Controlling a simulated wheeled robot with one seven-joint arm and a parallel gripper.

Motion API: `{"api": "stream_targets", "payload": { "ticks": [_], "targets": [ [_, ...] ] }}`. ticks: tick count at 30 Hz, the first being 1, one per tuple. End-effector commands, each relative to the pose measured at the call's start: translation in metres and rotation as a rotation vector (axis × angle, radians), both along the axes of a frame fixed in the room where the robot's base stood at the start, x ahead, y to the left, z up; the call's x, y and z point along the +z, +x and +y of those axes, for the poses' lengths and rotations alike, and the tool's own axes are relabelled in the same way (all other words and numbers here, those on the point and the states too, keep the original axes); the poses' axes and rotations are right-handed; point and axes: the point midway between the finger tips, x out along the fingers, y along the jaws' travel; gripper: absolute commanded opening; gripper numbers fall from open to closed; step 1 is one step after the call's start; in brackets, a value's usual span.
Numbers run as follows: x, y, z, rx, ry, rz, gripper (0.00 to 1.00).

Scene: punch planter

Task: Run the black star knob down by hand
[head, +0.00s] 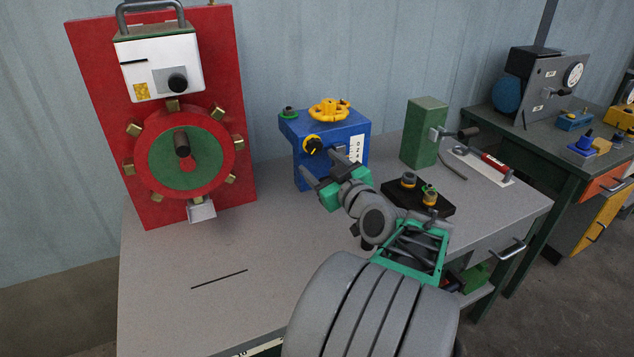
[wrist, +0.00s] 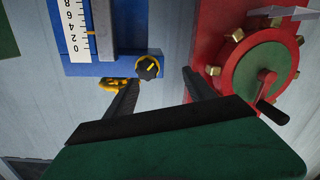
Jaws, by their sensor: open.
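A black knob (head: 312,145) with a yellow pointer mark sits on the front face of the blue box (head: 312,172), left of a white scale. In the wrist view the knob (wrist: 148,67) shows a lobed rim and lies between the fingertips, farther off than they are. My gripper (head: 324,165) is open and empty, in front of the blue box and just below the knob in the head view. The gripper (wrist: 160,77) is apart from the knob as far as I can tell. The wrist view is upside down relative to the head view.
A yellow handwheel (head: 329,109) is on top of the blue box. A red panel with a cranked wheel (head: 186,158) stands at left. A green block (head: 424,132) and a black base with brass fittings (head: 418,197) are at right.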

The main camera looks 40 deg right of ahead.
Motion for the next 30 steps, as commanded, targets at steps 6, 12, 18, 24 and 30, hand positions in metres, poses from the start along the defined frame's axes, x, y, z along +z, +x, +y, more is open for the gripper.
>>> {"api": "stream_targets", "payload": {
  "ticks": [6, 12, 18, 24, 30],
  "targets": [
    [0.004, -0.001, -0.023, -0.04, -0.026, -0.062, 0.63],
    [0.003, 0.038, -0.032, -0.036, -0.025, -0.059, 0.63],
    [0.003, 0.06, -0.039, -0.039, -0.025, -0.058, 0.63],
    [0.003, 0.061, -0.041, -0.042, -0.026, -0.058, 0.63],
    [0.002, 0.061, -0.04, -0.041, -0.025, -0.058, 0.51]
  ]
}}
